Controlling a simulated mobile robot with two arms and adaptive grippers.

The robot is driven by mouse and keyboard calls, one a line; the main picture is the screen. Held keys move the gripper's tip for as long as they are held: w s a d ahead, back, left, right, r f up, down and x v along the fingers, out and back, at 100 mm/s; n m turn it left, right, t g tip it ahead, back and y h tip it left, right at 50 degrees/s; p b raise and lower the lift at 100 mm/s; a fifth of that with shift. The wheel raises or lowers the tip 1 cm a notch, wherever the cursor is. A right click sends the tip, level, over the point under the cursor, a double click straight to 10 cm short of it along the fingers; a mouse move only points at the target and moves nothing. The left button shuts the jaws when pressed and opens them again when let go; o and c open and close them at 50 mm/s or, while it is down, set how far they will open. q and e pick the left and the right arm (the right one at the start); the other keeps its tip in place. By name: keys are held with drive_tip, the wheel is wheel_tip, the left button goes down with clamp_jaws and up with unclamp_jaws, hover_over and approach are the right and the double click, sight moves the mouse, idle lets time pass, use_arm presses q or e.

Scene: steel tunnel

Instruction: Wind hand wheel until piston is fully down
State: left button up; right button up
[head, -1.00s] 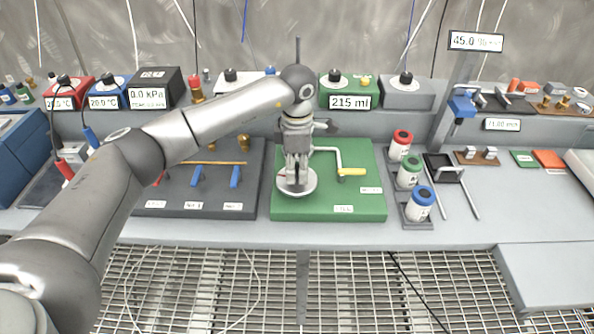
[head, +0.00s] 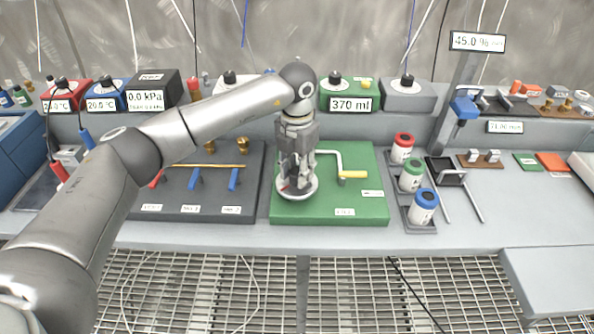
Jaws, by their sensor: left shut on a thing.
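The hand wheel (head: 299,194) is a pale round disc on the green base plate (head: 360,210). My left gripper (head: 297,180) points down over it and is shut on a part of it, with the fingers hiding most of the middle. A white crank with a yellow grip (head: 352,174) stands just right of the wheel on the same plate. A green box behind carries a display (head: 350,105) reading 370 ml. I cannot make out the piston; my arm and gripper may hide it. My right gripper is not in view.
Red, green and blue-capped canisters (head: 411,175) stand in a rack right of the plate. A dark plate (head: 207,205) with red and blue levers lies to the left. A post with a 45.0 % display (head: 477,42) stands at the back right. The front bench edge is clear.

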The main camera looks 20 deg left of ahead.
sight(297, 171)
use_arm(q)
drive_tip(key=n, duration=0.5)
drive_tip(key=shift+w+r+n, duration=0.1)
drive_tip(key=shift+n, duration=2.4)
drive_tip(key=o, duration=1)
drive_tip(key=shift+r, duration=0.15)
wheel_tip(297, 171, up, 12)
drive_tip(key=shift+f, duration=0.2)
